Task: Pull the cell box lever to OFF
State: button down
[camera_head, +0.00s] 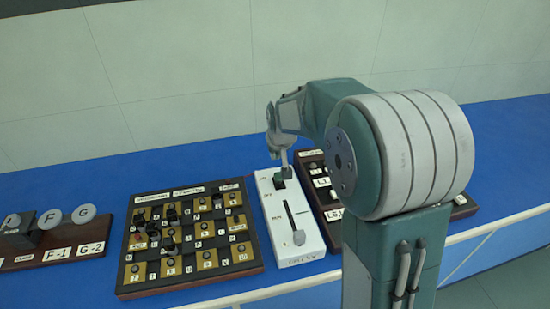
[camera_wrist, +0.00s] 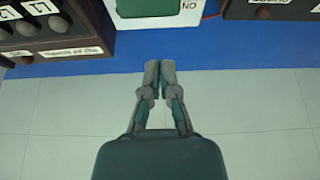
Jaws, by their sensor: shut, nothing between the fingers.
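The white box (camera_head: 305,240) stands on the blue bench, between a checkered button panel and my arm. Near its far end is a dark green lever or switch block (camera_head: 280,183) beside small ON/OFF labels. My gripper (camera_head: 284,164) is shut and empty, just above and beyond the dark block; contact cannot be told.
The checkered button panel (camera_head: 129,284) lies left of the white box. A dark panel (camera_head: 314,170) lies right of it, partly behind my arm. A dark rack with round grey knobs (camera_head: 50,218) is at far left. The blue bench (camera_head: 130,170) is clear behind the panels.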

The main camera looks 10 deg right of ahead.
jog(key=s+r, duration=0.6)
jog(key=shift+s+r, duration=0.25)
jog(key=shift+s, duration=0.05)
jog(key=s+r, duration=0.2)
jog(key=s, duration=1)
jog(key=s+r, duration=0.2)
jog(key=s, duration=1)
jog(key=shift+s+t, duration=0.35)
jog(key=shift+t, duration=0.05)
jog(key=shift+a, duration=0.1)
